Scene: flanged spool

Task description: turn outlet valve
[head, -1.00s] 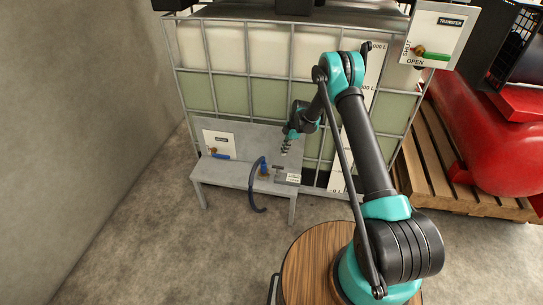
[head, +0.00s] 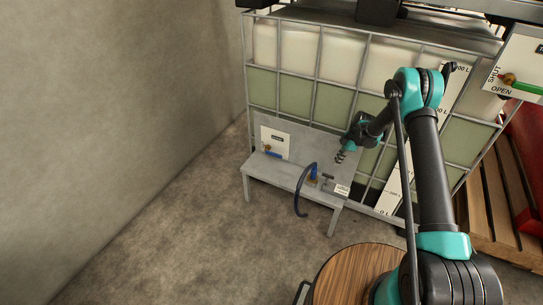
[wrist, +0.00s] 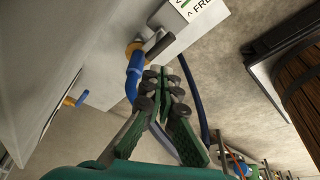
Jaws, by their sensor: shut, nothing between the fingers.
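A white panel (head: 275,143) with a label too small to read stands at the left of the grey bench. It carries a blue lever (head: 273,154) on a brass body, also at the left edge of the wrist view (wrist: 78,100). I cannot read which valve is the outlet. My gripper (head: 340,157) is shut and empty, above the bench's right part, well right of the lever. In the wrist view its fingertips (wrist: 164,70) point toward a blue hose fitting (wrist: 134,68) and a grey bar (wrist: 160,43), and appear apart from both.
A blue hose (head: 298,200) hangs over the front of the bench (head: 285,175). A caged tank (head: 335,100) stands behind. A second panel with a green lever (head: 527,87) marked SHUT and OPEN is at upper right. Pallet wood (head: 490,210) lies right; the floor at left is clear.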

